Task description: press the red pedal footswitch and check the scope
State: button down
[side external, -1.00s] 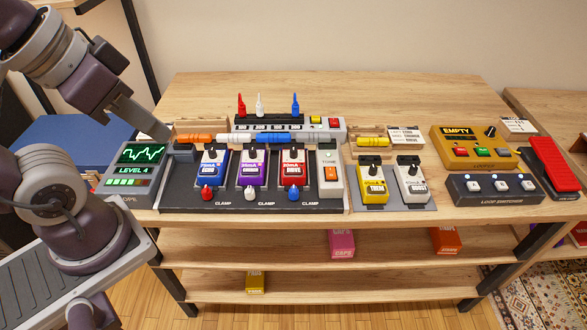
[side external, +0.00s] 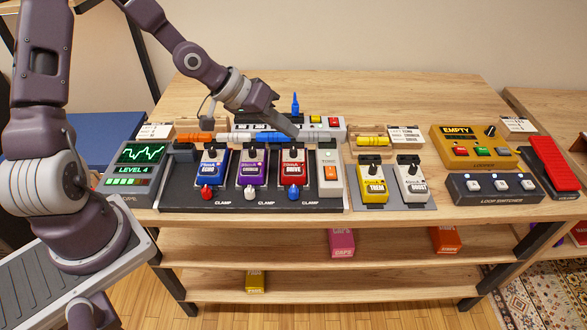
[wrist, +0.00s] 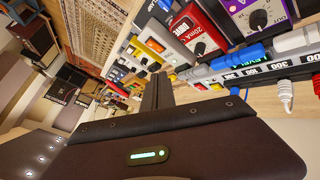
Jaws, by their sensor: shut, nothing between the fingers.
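The red pedal (side external: 292,170), labelled DRIVE, sits on the black board right of the purple pedal (side external: 252,170) and left of the tone box (side external: 330,178). It also shows in the wrist view (wrist: 190,38); its footswitch is hard to make out. My gripper (side external: 294,132) is shut and empty, its tip above and just behind the red pedal, apparently not touching it. In the wrist view my gripper's fingers (wrist: 158,90) point toward the pedal row. The scope (side external: 141,168) at the left shows a green wave and LEVEL 4.
A blue pedal (side external: 211,168) stands left of the purple one. Yellow (side external: 373,185) and white (side external: 411,184) pedals stand right. The table front is clear.

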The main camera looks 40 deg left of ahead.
aim_at(289, 170)
jog(key=shift+w+t, duration=0.3)
jog(key=shift+w, duration=0.05)
jog(key=shift+h, duration=0.3)
jog(key=shift+f, duration=4.4)
jog(key=shift+f, duration=0.4)
jog(key=shift+f, duration=0.45)
jog(key=shift+r, duration=0.85)
